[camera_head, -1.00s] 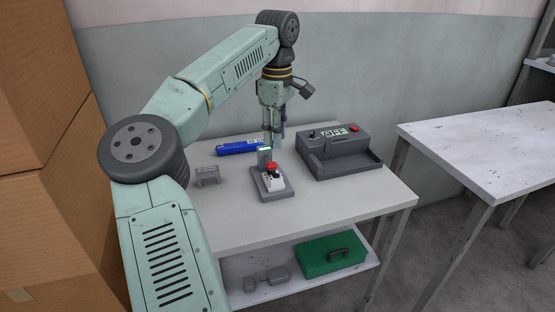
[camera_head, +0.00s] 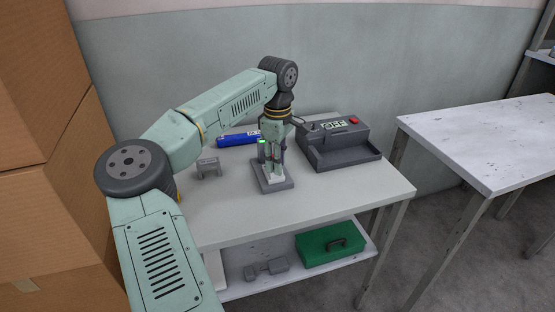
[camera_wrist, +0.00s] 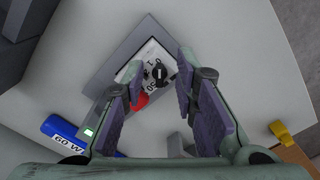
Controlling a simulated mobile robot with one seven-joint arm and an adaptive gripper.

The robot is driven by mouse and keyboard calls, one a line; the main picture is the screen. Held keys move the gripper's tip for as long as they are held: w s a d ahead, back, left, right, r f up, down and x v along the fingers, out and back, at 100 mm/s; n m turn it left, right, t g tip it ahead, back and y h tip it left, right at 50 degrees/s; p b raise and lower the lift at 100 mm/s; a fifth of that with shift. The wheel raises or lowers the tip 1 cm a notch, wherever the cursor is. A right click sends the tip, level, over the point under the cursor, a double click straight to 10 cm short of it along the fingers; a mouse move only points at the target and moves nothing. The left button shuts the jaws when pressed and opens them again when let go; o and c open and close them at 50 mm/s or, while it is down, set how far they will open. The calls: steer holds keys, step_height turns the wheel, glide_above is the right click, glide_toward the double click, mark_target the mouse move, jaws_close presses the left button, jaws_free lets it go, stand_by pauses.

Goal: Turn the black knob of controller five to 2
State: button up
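The controller, with a white face and a grey base (camera_head: 282,186), stands on the table under my gripper. In the wrist view its black knob (camera_wrist: 158,73) has a white pointer mark, with numbers printed around it that are partly hidden. A red button (camera_wrist: 141,100) sits beside the knob, partly behind a finger. My gripper (camera_wrist: 160,65) is open, with one finger on each side of the knob; I cannot tell whether they touch it. No controller number is readable.
A blue 60 W block (camera_head: 238,140) lies behind the controller. A grey unit with an OFF display (camera_head: 338,136) stands at the right. A small grey bracket (camera_head: 208,168) is at the left. A green box (camera_head: 328,245) is on the lower shelf. The table front (camera_head: 330,200) is clear.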

steer(key=shift+c, duration=0.4)
jaws_close()
steer(key=shift+n, duration=0.6)
steer(key=n, duration=0.2)
steer(key=shift+w+n, duration=0.15)
steer(key=shift+n, duration=0.15)
steer(key=n, duration=0.3)
steer(key=shift+n, duration=0.3)
steer(key=n, duration=0.5)
steer(key=shift+w+n, duration=0.2)
steer(key=shift+n, duration=0.1)
steer(key=shift+a+n+b, duration=0.15)
steer(key=shift+n+b, duration=0.35)
steer(key=shift+n, duration=2)
